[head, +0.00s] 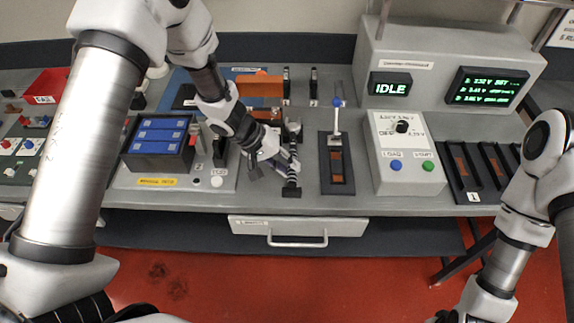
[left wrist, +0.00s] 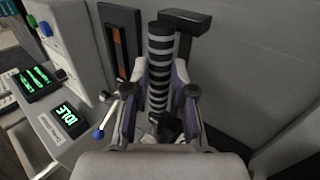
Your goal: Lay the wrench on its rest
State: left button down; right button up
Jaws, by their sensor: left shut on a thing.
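My left gripper (head: 282,163) reaches down over the grey bench, between the blue battery box and the lever panel. It is shut on the wrench (left wrist: 159,62), whose grey and black banded handle runs between its two fingers. In the head view the banded handle (head: 292,182) shows just in front of the fingers; much of the wrench is hidden by them. A black block (head: 291,190), likely part of the rest, is at the bench front by the handle's end. I cannot tell whether the handle touches it. My right gripper is outside the head view.
A lever with a blue knob (head: 337,102) stands right of my left gripper. The blue-topped battery box (head: 158,136) is to the left, a grey console (head: 405,152) to the right. A drawer (head: 292,227) is below the bench front.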

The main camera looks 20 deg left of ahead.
pick_arm(q)
jog(key=shift+w+f, duration=0.1)
jog(key=shift+f, duration=0.45)
jog(key=c, duration=1)
grip_release()
